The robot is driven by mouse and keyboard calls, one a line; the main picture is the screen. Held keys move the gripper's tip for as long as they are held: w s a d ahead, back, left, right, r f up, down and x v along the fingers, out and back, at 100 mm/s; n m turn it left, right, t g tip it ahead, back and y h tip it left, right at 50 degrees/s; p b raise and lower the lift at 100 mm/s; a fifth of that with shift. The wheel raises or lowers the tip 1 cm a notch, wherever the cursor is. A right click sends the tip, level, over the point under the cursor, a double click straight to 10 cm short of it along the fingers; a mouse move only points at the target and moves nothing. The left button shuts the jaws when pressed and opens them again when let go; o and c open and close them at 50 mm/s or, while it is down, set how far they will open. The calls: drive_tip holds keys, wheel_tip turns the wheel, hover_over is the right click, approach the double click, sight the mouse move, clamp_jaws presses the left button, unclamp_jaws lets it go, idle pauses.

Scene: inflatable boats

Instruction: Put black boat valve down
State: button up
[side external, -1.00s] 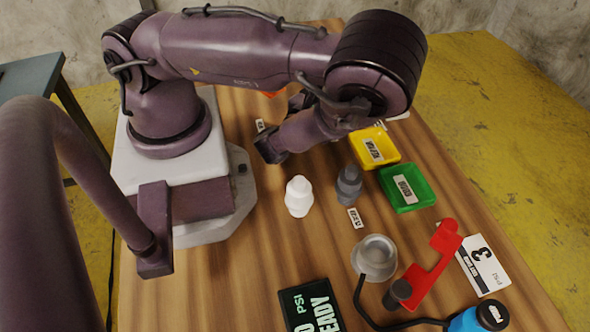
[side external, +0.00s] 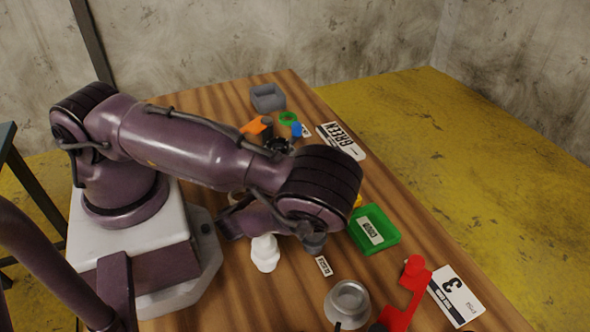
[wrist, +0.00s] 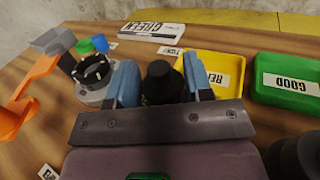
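A black boat valve (wrist: 160,84) shows between the two blue fingertips of my gripper (wrist: 161,80) in the wrist view. The fingers sit close on both sides of it and look shut on it; its lower part is hidden behind the gripper body. In the side view my gripper (side external: 232,224) is low over the table, left of and behind a white valve (side external: 265,253), and my arm hides what it holds. A dark grey valve (side external: 312,240) stands right of the white one and also shows at the lower right of the wrist view (wrist: 297,156).
A green tray (side external: 385,233) marked GOOD and a yellow tray (wrist: 212,66) lie to the right. A black toothed part on a grey base (wrist: 92,78) and an orange part (wrist: 30,97) stand left of my gripper. A red lever (side external: 407,295) and grey cup (side external: 347,302) are nearer.

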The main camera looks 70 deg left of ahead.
drive_tip(key=o, duration=0.3)
drive_tip(key=shift+s+r, duration=0.1)
drive_tip(key=shift+r, duration=0.1)
drive_tip(key=shift+v, duration=1.95)
